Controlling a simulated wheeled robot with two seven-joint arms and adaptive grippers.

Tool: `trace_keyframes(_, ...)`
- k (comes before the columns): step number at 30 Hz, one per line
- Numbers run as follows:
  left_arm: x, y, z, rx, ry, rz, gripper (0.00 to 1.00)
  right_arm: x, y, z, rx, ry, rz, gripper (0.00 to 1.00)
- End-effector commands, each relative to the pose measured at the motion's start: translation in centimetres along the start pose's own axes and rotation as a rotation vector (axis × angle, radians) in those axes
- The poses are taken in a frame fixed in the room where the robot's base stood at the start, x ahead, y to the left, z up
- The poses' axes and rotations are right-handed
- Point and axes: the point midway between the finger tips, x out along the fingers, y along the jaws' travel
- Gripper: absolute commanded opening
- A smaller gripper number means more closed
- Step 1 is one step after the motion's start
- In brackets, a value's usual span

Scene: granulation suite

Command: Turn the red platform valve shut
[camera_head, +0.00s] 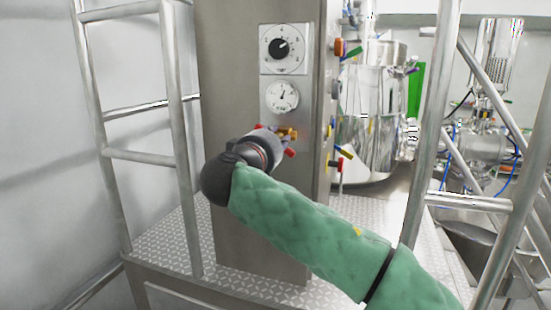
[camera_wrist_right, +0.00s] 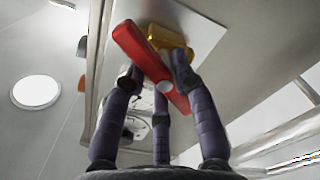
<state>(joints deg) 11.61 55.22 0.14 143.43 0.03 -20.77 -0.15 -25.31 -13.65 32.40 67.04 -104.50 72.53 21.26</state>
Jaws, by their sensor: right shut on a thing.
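The red valve handle (camera_wrist_right: 134,45) is a flat bar on a brass valve body (camera_wrist_right: 168,41) in the right wrist view. In the head view the handle's red end (camera_head: 290,152) shows just beyond my right gripper (camera_head: 276,142), and the brass body (camera_head: 288,132) is on the front of the steel column. My right gripper is shut on the handle, its dark fingers (camera_wrist_right: 156,78) on both sides of the bar. The bar runs slanted across the fingers, one end sticking out at upper left. Part of the handle is hidden by the gripper in the head view. My left gripper is not in view.
The steel column (camera_head: 232,100) carries a dial knob (camera_head: 279,48) and a round gauge (camera_head: 282,96) above the valve. Metal railings (camera_head: 176,130) stand left and right (camera_head: 430,130) of it. More coloured valve handles (camera_head: 339,47) are on its right side, near a shiny vessel (camera_head: 368,110).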

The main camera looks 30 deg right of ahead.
Motion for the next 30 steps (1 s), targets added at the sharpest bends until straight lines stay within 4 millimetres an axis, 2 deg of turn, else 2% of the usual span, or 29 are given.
trace_keyframes(1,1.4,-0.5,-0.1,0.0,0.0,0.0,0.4,0.0,-0.1,0.3,0.046,0.002,0.006,0.0)
trace_keyframes(15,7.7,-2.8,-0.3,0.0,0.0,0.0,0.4,0.0,-0.1,0.6,0.474,0.002,0.005,0.0)
trace_keyframes(21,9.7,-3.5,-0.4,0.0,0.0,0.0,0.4,0.0,-0.1,0.6,0.656,0.002,0.005,0.0)
trace_keyframes(30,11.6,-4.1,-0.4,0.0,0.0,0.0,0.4,0.0,0.0,0.7,0.866,0.001,0.005,0.0)
